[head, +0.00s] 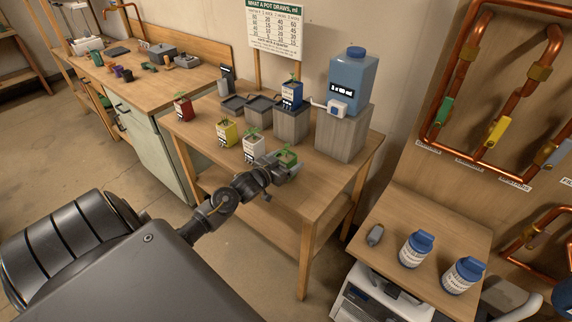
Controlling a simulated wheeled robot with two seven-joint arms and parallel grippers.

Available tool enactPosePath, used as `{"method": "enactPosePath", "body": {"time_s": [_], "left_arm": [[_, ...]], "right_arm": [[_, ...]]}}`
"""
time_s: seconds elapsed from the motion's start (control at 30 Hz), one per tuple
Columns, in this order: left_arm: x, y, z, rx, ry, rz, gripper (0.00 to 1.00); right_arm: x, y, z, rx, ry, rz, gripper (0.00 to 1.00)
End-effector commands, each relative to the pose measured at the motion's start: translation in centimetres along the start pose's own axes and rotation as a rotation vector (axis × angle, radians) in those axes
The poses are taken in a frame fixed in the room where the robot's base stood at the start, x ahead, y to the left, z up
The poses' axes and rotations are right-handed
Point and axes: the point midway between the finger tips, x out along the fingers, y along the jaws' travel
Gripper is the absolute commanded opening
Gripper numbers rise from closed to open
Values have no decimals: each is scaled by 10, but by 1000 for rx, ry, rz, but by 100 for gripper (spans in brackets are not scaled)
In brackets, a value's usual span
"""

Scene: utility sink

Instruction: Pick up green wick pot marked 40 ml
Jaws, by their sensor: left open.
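The green pot (286,157) with a seedling stands on the wooden table, at the right end of a loose group of pots. Its marking cannot be read from here, and its lower front is hidden by my gripper. My left gripper (285,169) is open, with its fingers right at the green pot; I cannot tell whether they touch it. A white pot (254,149), a yellow pot (226,132) and a red pot (183,108) stand to its left. A blue pot (291,94) sits on a grey block (291,124). My right gripper is not in view.
A blue water tank (352,81) stands on a tall grey block (341,132) at the table's right back. Dark trays (259,109) lie behind the pots. Two white bottles with blue caps (415,249) stand on a lower bench. The table's front right (318,182) is clear.

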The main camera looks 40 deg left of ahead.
Motion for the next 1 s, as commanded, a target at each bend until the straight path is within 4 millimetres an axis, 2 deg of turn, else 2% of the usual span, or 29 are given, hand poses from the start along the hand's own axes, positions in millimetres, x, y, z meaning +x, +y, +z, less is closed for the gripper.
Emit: {"method": "enactPosePath", "body": {"time_s": [0.17,0.57,0.87,1.0], "left_arm": [[0,0,1,0,-1,0,79],[0,0,1,0,-1,0,26],[0,0,-2,0,1,0,26],[-2,0,-11,2,3,1,26]], "right_arm": [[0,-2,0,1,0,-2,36],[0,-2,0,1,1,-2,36],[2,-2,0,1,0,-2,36],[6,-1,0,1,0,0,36]]}}
